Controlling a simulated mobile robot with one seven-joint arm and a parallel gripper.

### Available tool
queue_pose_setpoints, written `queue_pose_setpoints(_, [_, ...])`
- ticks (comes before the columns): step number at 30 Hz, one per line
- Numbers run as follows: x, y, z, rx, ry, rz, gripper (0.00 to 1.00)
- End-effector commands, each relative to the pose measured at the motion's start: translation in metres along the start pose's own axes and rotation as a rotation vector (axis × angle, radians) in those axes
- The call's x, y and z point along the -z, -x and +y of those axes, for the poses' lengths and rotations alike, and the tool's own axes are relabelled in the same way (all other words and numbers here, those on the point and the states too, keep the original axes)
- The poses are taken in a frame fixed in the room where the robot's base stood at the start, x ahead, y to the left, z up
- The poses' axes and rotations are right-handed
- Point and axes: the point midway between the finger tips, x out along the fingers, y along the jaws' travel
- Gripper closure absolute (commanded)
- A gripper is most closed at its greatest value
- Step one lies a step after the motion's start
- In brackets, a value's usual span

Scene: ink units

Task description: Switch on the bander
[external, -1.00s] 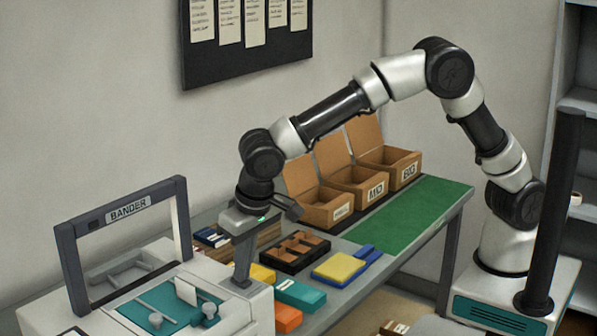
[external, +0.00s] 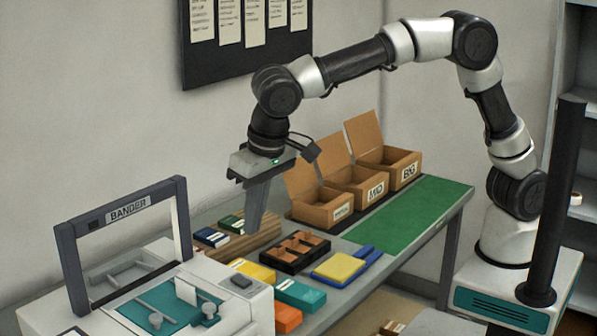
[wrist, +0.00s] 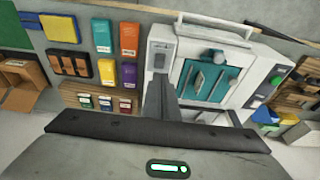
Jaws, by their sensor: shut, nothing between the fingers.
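The bander (external: 140,285) is a pale machine at the lower left with a teal top and an upright dark frame labelled BANDER. A small dark switch (external: 242,282) sits on its top at the right end; whether it is on or off cannot be told. In the wrist view the bander (wrist: 250,75) is right of centre, with a green round button (wrist: 276,76) at its right side. My gripper (external: 249,232) is shut and empty, above and behind the switch, apart from the bander. In the wrist view my gripper (wrist: 161,82) points at the bander's near left part.
Several coloured boxes, such as an orange one (external: 288,318) and a teal one (external: 300,295), lie right of the bander. A black divided tray (external: 295,251) and a yellow pad (external: 340,267) are beyond. Open cartons (external: 325,213) stand at the back; the green mat (external: 410,222) is clear.

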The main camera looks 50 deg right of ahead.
Motion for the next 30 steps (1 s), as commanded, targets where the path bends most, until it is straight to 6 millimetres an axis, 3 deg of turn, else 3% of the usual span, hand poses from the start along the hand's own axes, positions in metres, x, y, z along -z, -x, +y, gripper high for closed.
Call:
queue_pose_setpoints(7, [-0.001,0.019,0.000,0.000,0.000,0.000,1.00])
queue_pose_setpoints(23, [0.006,0.012,-0.001,0.004,0.001,0.032,1.00])
queue_pose_setpoints(30, [0.012,0.019,0.000,0.002,0.000,0.049,1.00])
